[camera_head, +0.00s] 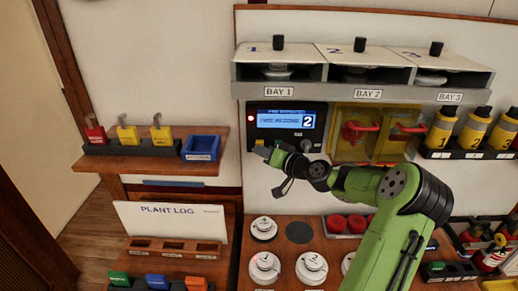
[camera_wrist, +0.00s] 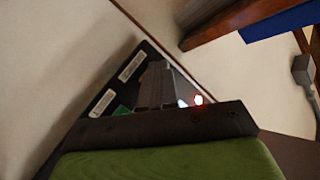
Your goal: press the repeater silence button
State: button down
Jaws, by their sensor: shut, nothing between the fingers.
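The repeater panel (camera_head: 285,118) is a dark box on the wall under the bay shelf. It has a lit blue screen (camera_head: 286,121) and a red light at its left edge. A small yellow spot (camera_head: 259,142) shows at its lower left, close to my gripper; I cannot tell whether it is the silence button. My gripper (camera_head: 262,151) is shut and empty at the panel's lower left. In the wrist view, its grey fingers (camera_wrist: 155,85) lie in front of the dark panel (camera_wrist: 104,102), hiding part of it. Whether they touch it cannot be told.
Yellow guarded boxes with red handles (camera_head: 370,132) are right of the panel. The bay shelf (camera_head: 365,93) overhangs above. Round white detectors (camera_head: 264,268) sit below.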

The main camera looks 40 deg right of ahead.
jog(key=s+a+b, duration=0.1)
jog(key=s, duration=0.1)
jog(key=s+a+b, duration=0.2)
jog(key=shift+s+a, duration=0.3)
jog(key=shift+s, duration=0.1)
dwell(0.6)
jog(key=s+a+f+n+g, duration=0.2)
jog(key=s+a+n+g, duration=0.15)
jog(key=a, duration=0.65)
jog(key=s+a+f+n+g, duration=0.3)
jog(key=a+g, duration=0.2)
jog(key=a, duration=0.4)
jog(key=s+a+r+g+h, duration=0.1)
jog(key=s, duration=0.9)
jog(key=s+a+r+g+h, duration=0.1)
jog(key=s+a+r, duration=0.1)
jog(key=s, duration=0.8)
jog(key=shift+r+m, duration=0.25)
jog(key=shift+m, duration=0.1)
